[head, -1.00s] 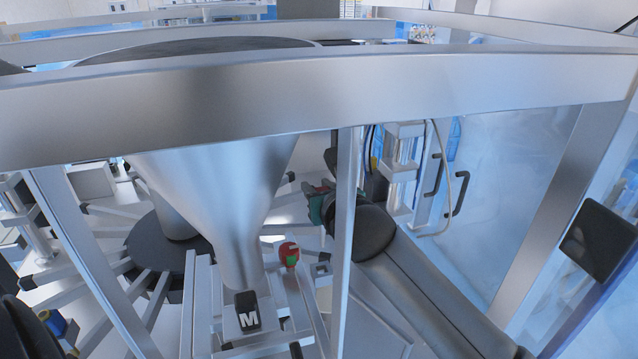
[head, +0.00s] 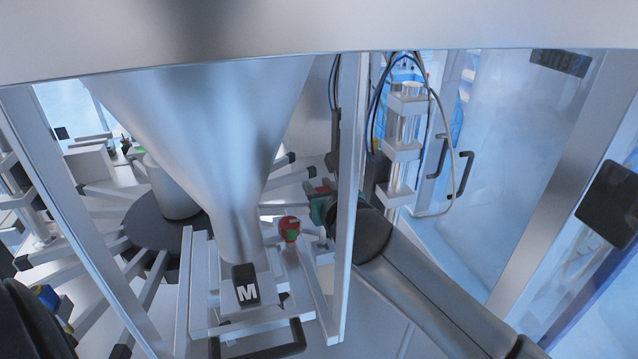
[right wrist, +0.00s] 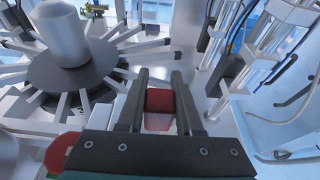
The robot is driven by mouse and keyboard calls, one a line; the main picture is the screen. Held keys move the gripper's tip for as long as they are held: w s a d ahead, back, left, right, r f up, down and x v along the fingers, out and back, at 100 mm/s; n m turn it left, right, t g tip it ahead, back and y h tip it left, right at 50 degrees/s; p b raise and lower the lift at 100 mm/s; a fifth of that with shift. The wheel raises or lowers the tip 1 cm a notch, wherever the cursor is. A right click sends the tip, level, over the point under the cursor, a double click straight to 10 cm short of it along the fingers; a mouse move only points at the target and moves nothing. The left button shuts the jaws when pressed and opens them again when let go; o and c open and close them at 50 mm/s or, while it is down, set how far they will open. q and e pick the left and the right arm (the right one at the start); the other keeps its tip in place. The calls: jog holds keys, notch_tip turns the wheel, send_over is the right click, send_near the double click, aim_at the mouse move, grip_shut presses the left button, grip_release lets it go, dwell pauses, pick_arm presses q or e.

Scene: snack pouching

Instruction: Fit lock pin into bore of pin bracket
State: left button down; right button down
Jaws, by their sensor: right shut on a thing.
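My right gripper (head: 318,190) is behind the upright frame post in the head view, to the right of the steel hopper. In the right wrist view its two dark fingers (right wrist: 160,100) are closed on a red block-like piece, which I take to be the head of the lock pin (right wrist: 159,101). A paler part shows below the red. The pin's shaft is hidden. The red also shows at the gripper in the head view. I cannot make out the pin bracket or its bore for certain. My left gripper is not clearly in view.
The steel hopper (head: 205,120) fills the middle left, above a carousel (head: 150,240) with radial arms. An upright post (head: 350,200) and top beam (head: 300,40) stand in front. Cylinders with hoses (head: 405,140) stand to the right.

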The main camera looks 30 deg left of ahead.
jog(key=shift+p, duration=0.9)
dwell(1.6)
jog(key=shift+f, duration=0.2)
jog(key=shift+f+b, duration=0.3)
jog(key=shift+f, duration=0.05)
notch_tip(320, 180, down, 8)
jog(key=b, duration=0.5)
jog(key=shift+f, duration=0.25)
dwell(2.4)
jog(key=c, duration=0.5)
grip_release()
jog(key=shift+d, duration=0.1)
